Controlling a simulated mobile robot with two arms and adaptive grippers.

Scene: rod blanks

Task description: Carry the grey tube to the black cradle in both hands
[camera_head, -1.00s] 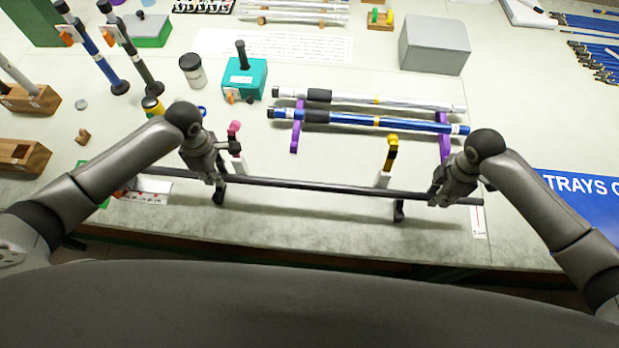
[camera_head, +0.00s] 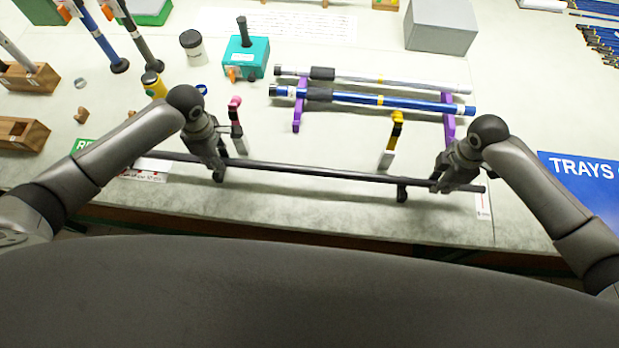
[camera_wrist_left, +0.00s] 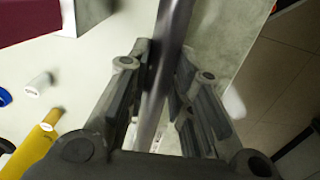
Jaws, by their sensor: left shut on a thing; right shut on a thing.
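The long dark grey tube (camera_head: 310,171) is held level in both hands and crosses the front of the table. My left gripper (camera_head: 218,162) is shut on it near its left part. In the left wrist view the tube (camera_wrist_left: 166,60) runs between the fingers (camera_wrist_left: 155,95). My right gripper (camera_head: 446,182) is shut on it near its right end. The black cradle shows as two short dark posts, a left one (camera_head: 218,176) and a right one (camera_head: 402,194), just under the tube between my grippers. Their tops are hidden, so I cannot tell whether the tube touches them.
A blue sign (camera_head: 585,185) lies at right.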

